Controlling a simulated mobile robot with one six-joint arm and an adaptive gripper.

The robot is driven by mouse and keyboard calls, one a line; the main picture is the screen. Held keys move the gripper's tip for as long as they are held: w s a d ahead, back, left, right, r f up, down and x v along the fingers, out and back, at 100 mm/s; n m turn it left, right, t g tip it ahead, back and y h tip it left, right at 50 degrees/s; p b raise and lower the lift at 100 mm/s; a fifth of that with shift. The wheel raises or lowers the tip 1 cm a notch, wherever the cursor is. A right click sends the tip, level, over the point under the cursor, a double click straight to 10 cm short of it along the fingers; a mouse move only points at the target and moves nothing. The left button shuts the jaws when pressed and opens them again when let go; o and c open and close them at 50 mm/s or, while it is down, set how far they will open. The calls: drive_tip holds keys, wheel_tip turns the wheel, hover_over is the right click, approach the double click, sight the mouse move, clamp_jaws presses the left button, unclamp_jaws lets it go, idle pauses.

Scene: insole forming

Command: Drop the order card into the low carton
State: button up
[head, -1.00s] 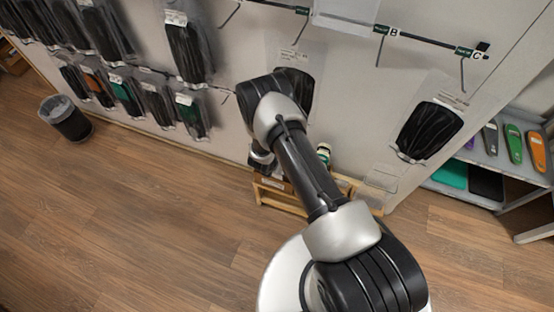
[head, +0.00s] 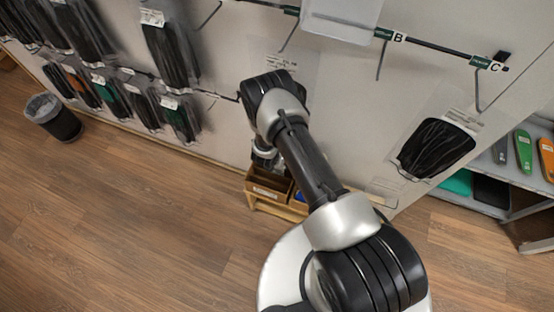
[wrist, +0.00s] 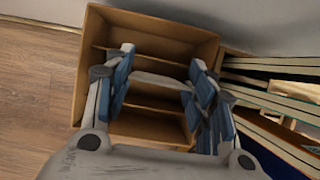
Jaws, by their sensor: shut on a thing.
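The low carton (wrist: 88,62) is an open brown box with inner ledges or dividers, below my gripper in the wrist view. In the head view, a brown carton (head: 266,190) with a pale label stands on a wooden stand by the wall. My gripper (wrist: 160,75) has blue pads and its fingers are over the carton's opening. The order card (wrist: 160,81) is a pale, thin piece held between the fingers. I cannot tell how far below the carton's rim it is. In the head view my arm hides most of the gripper and the card.
Thin upright boards or folders (wrist: 270,105) stand right of the carton. The wooden stand (head: 275,207) is low, against the wall. Hooks with packaged insoles line the wall. A shelf (head: 490,200) is at right, a waste bin (head: 55,118) at left. The floor in front is clear.

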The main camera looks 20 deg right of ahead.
drive_tip(key=shift+f+b, duration=0.3)
drive_tip(key=shift+f, duration=0.5)
drive_tip(key=o, duration=0.7)
drive_tip(key=shift+o, duration=0.2)
drive_tip(key=v, duration=0.7)
drive_tip(key=shift+r, duration=0.3)
